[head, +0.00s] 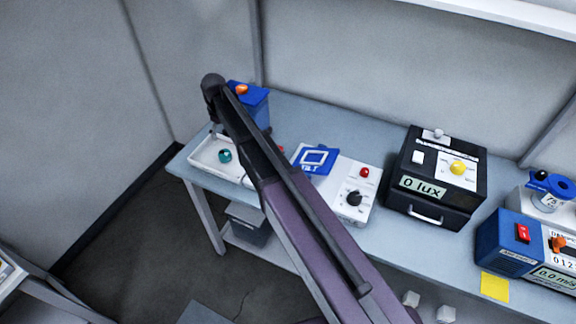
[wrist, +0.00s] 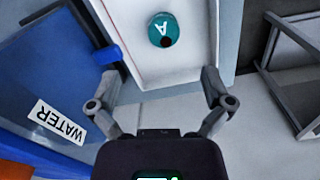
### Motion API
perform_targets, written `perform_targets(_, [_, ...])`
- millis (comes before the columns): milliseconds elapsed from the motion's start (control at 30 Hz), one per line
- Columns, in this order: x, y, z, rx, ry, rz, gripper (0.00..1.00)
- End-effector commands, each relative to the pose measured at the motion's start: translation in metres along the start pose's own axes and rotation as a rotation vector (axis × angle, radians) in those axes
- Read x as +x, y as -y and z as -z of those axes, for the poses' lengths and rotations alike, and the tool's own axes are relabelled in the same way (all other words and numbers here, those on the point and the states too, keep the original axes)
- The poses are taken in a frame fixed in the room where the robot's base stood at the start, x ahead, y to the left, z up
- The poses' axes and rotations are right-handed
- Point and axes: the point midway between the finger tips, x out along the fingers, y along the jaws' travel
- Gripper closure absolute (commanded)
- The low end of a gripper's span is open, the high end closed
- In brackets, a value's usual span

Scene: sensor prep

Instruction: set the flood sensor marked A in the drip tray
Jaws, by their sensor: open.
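The flood sensor marked A is a small round teal puck (wrist: 163,30) with a white letter A and a dark spot. It lies inside the white drip tray (wrist: 128,35), away from the tray's walls. In the head view the teal sensor (head: 225,156) sits in the shallow white tray (head: 203,165) at the bench's left end. My gripper (wrist: 158,82) is open and empty. Its fingers spread near the tray's near edge, apart from the sensor. In the head view my arm hides part of the tray, and the fingers cannot be made out.
A blue container labelled WATER (wrist: 50,70) stands close to my gripper's left finger. Along the bench (head: 285,112) are a tilt device (head: 318,158) with knobs, a black lux box (head: 435,175) and a blue meter (head: 510,245). A dark bin (head: 248,224) sits below the bench.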

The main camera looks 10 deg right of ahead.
Motion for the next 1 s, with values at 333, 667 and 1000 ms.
perform_targets(333, [0.000, -0.018, -0.140, 0.253, 0.001, -0.001, 0.00])
perform_targets(667, [0.000, -0.014, -0.284, 0.560, 0.001, -0.001, 0.00])
perform_targets(1000, [0.000, -0.010, -0.331, 0.680, 0.001, -0.002, 0.00])
